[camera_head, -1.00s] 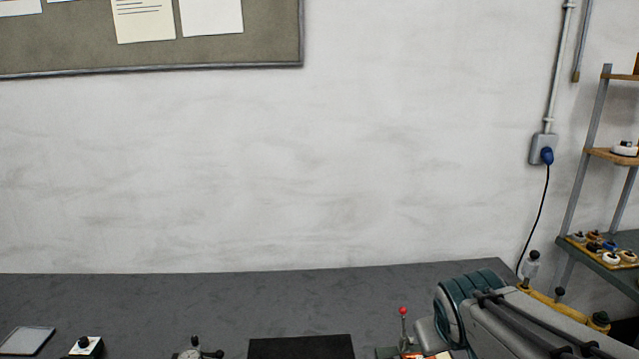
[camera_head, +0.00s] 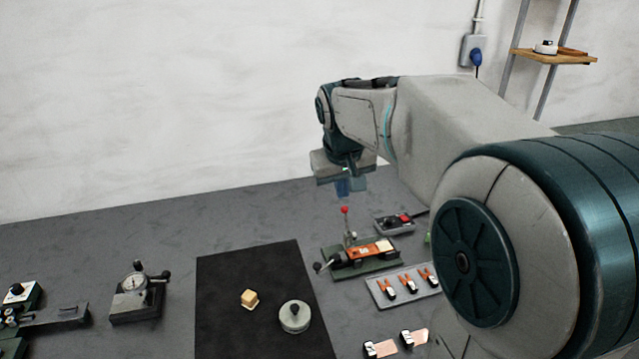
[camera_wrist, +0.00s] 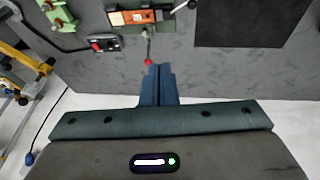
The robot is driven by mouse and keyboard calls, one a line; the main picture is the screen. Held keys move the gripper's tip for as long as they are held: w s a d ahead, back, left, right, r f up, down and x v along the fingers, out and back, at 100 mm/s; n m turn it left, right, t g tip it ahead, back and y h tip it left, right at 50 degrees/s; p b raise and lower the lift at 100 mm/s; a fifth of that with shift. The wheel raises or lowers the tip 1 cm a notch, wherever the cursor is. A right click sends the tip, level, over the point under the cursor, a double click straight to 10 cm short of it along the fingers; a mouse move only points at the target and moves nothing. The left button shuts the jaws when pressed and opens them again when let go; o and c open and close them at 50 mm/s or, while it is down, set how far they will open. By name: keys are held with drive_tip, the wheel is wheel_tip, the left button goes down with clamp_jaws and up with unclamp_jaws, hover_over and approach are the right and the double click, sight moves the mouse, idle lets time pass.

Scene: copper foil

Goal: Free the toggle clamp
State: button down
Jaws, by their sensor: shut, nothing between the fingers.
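The toggle clamp is most likely the upright lever with a red ball knob (camera_head: 345,210) on a green base plate (camera_head: 336,268). An orange block with a pale label (camera_head: 372,251) lies on that plate beside the lever. A black-knobbed handle (camera_head: 319,267) sticks out at the plate's left. My gripper (camera_head: 346,190) is shut and empty, pointing down above the red knob. In the wrist view, the shut blue fingers (camera_wrist: 158,70) end close to the red knob (camera_wrist: 147,63). I cannot tell whether they touch it.
A grey box with a red switch (camera_head: 395,222) stands behind the plate. A tray of orange-handled clips (camera_head: 375,292) lies in front.

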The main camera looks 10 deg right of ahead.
drive_tip(key=b, duration=0.3)
approach(344, 207)
drive_tip(key=p+x, duration=0.2)
drive_tip(key=x, duration=0.4)
drive_tip(key=shift+f, duration=0.3)
drive_tip(key=shift+p, duration=0.4)
